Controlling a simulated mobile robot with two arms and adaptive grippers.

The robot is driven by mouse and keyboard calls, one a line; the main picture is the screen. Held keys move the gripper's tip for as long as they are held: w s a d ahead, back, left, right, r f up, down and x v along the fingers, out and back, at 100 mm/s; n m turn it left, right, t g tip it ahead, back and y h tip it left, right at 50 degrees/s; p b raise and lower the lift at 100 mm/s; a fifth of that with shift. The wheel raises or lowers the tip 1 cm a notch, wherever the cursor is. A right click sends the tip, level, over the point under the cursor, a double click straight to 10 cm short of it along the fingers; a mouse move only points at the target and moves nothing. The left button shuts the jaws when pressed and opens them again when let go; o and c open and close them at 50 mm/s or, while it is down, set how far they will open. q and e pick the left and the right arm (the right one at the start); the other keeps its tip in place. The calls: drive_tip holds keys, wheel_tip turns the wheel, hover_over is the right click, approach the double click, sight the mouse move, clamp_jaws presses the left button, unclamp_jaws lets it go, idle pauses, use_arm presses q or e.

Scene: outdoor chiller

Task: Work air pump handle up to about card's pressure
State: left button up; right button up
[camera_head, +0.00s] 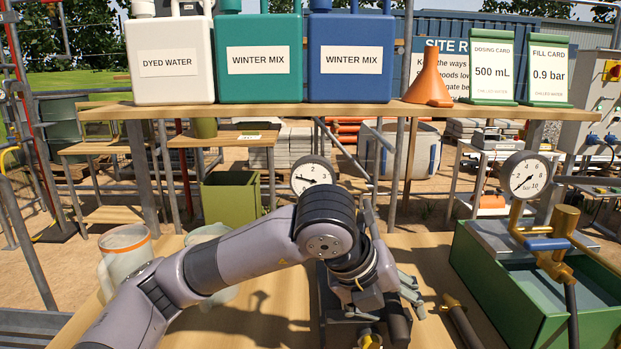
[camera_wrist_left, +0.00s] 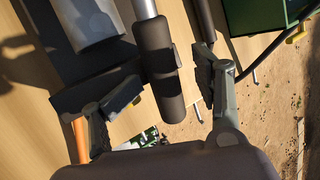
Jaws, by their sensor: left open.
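The fill card (camera_head: 548,77) stands on the shelf at the right and reads 0.9 bar. My left gripper (camera_head: 405,298) is over the bench, with its fingers partly hidden by its wrist in the head view. In the left wrist view the gripper (camera_wrist_left: 158,100) is open, with a finger on each side of a dark handle grip (camera_wrist_left: 160,72) on a silver rod (camera_wrist_left: 144,8). I see gaps beside the grip, and contact is not clear. A round gauge (camera_head: 312,175) stands behind my arm; its exact reading is too small to tell. The pump body is mostly hidden. My right gripper is not in view.
A second gauge (camera_head: 525,177) rises on brass piping over a green tank (camera_head: 480,275) at the right. The shelf bears jugs (camera_head: 265,58), an orange funnel (camera_head: 429,82) and a dosing card (camera_head: 492,72). A clear pitcher (camera_head: 125,255) stands at the left.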

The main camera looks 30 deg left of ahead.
use_arm(q)
drive_tip(key=shift+o, duration=0.3)
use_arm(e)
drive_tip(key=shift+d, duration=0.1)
use_arm(q)
drive_tip(key=shift+s+a+r, duration=0.1)
drive_tip(key=shift+r, duration=0.1)
drive_tip(key=p+v, duration=0.2)
drive_tip(key=v, duration=0.3)
drive_tip(key=shift+r, duration=0.1)
drive_tip(key=shift+s+a+r+p, duration=0.2)
drive_tip(key=shift+s+r+p, duration=0.25)
drive_tip(key=shift+r, duration=0.1)
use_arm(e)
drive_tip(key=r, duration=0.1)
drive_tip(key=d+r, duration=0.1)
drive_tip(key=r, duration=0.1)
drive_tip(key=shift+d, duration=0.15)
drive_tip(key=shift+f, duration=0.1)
use_arm(q)
drive_tip(key=v, duration=1.2)
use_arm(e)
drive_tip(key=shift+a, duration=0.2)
